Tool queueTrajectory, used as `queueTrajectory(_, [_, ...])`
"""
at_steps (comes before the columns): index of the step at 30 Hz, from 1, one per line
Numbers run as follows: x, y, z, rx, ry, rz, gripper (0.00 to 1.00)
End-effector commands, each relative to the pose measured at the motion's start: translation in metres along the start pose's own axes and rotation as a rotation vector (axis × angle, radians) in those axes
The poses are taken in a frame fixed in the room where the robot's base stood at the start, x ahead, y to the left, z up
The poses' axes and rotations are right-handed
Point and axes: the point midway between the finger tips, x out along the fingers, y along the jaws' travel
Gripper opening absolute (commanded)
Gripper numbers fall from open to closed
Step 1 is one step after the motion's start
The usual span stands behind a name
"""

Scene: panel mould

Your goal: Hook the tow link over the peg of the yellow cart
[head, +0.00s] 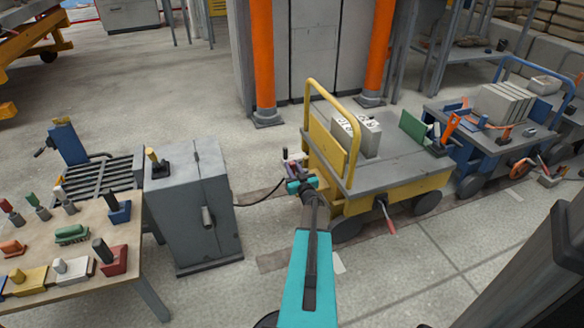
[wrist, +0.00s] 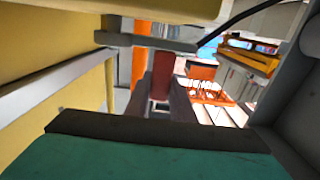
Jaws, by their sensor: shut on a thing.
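The yellow cart (head: 395,195) stands right of centre in the head view, its upright yellow handle at its left end. My gripper (head: 293,163) is close to that left end, low beside the handle. In the wrist view my gripper (wrist: 161,98) is shut on a dark red piece (wrist: 163,68), which I take to be the grip of the tow link. The rest of the link is hidden or too small to make out. The cart's yellow side (wrist: 45,40) fills the left of the wrist view. I cannot make out the peg, or whether the link touches it.
A grey cabinet (head: 190,215) stands left of my gripper, with a black cable (head: 262,197) running toward the gripper. A bench (head: 120,235) with coloured blocks is at the left. A blue cart (head: 470,150) stands behind the yellow one. A red-handled lever (head: 387,220) sticks out of the yellow cart's near side.

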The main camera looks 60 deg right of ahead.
Motion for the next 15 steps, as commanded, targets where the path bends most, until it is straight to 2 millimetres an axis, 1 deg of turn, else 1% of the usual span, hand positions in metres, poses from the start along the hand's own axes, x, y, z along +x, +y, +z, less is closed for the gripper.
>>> queueTrajectory(15, [0.0002, 0.0000, 0.0081, 0.000, 0.002, 0.000, 0.00])
